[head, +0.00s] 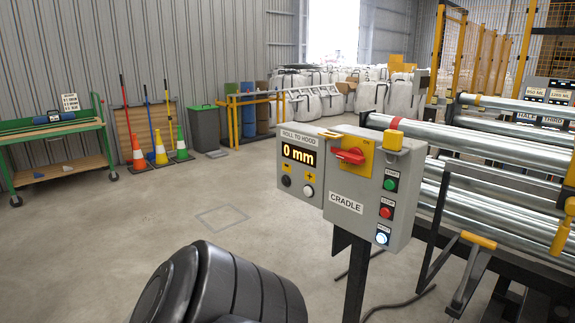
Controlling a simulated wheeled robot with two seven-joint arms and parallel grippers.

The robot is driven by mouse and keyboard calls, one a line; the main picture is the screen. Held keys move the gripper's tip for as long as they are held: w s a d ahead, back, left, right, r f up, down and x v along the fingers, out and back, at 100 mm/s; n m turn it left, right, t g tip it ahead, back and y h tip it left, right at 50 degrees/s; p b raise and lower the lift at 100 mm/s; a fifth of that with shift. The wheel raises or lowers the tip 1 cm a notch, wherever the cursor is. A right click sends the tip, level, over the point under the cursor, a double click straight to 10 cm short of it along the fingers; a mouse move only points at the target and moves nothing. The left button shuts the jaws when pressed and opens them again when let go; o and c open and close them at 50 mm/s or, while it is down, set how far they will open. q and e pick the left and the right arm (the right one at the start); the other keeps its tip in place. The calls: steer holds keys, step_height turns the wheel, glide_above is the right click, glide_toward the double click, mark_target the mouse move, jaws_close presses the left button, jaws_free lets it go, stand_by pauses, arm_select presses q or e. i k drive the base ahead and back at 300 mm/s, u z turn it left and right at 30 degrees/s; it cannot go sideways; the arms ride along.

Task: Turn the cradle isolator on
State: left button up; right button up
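The grey cradle control box (369,190) stands on a dark post in the middle of the head view. Its isolator is a red rotary handle (350,156) on a yellow plate (356,170), lying nearly level with a slight tilt. Below and right are a green button (390,185), a red button (386,212) and a lit blue-white button (382,238). The box is marked CRADLE. Neither gripper shows; a dark rounded part, which looks like my own arm, fills the bottom.
A lit display (299,154) reading 0 mm adjoins the box on its left, with a black and a white button below. Steel rollers (470,145) on a dark frame lie close to the right. Cones (159,149) and a green bench (60,150) stand far left. The floor between is open.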

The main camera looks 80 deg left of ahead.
mark_target(355, 156)
steer(key=k, duration=0.55)
steer(key=u, duration=1.05)
